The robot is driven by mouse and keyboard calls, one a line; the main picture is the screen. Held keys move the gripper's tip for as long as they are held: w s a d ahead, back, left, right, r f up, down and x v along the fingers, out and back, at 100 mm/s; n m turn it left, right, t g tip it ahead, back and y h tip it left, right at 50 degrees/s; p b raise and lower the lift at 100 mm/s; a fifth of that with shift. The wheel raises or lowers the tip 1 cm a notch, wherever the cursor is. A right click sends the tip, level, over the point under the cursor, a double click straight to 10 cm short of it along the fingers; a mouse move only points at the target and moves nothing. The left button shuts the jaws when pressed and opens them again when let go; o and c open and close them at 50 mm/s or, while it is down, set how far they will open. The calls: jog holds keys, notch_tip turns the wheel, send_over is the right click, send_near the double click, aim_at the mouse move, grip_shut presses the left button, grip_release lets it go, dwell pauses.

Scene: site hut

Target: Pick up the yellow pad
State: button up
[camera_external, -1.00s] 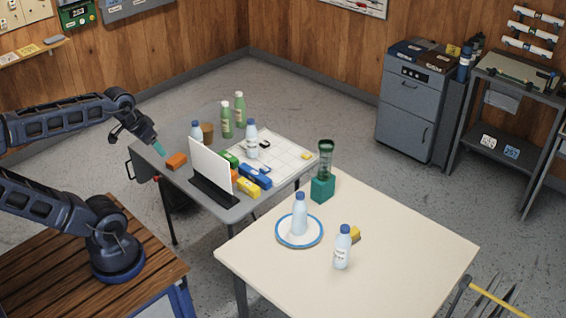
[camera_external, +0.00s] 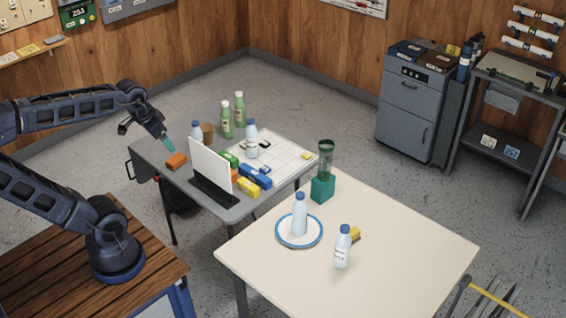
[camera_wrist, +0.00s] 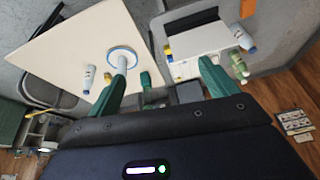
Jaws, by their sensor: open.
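A small yellow pad (camera_external: 355,234) lies on the cream table, partly hidden behind a clear blue-capped bottle (camera_external: 342,248). A small yellow patch beside that bottle in the wrist view (camera_wrist: 108,76) looks like the same pad. My gripper (camera_external: 169,146) is open and empty, above the left part of the grey table near an orange block (camera_external: 176,161), well away from the pad. Its two teal fingers spread wide in the wrist view (camera_wrist: 160,82).
A white plate with a blue rim (camera_external: 281,241) bears another bottle (camera_external: 300,213). A teal block with a dark cup-like top (camera_external: 322,189) stands at the cream table's back corner. The grey table holds a white upright panel (camera_external: 211,165), coloured blocks and bottles. The cream table's front is clear.

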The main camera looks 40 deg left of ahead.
jog(key=w+d+m+g, duration=0.1)
jog(key=w+d+m, duration=0.25)
jog(key=w, duration=0.45)
jog(key=w+d+m, duration=0.2)
jog(key=w+d, duration=0.2)
jog(key=w, duration=0.4)
jog(key=m+g+h, duration=0.4)
jog(key=m, duration=1)
send_over(352, 232)
jog(key=a, duration=0.4)
notch_tip(352, 232, down, 34)
jog(key=shift+n, duration=0.25)
jog(key=x, duration=0.6)
jog(key=shift+w+d, duration=0.15)
jog(key=shift+d, duration=0.05)
jog(key=shift+h, duration=0.3)
jog(key=shift+a+x, duration=0.15)
jog(key=shift+x, duration=1.2)
jog(key=shift+a+x, duration=0.1)
jog(key=shift+x, duration=1.25)
jog(key=shift+w+a, duration=0.1)
jog(key=shift+w, duration=0.1)
jog(key=c, duration=1.1)
jog(key=shift+o, duration=0.2)
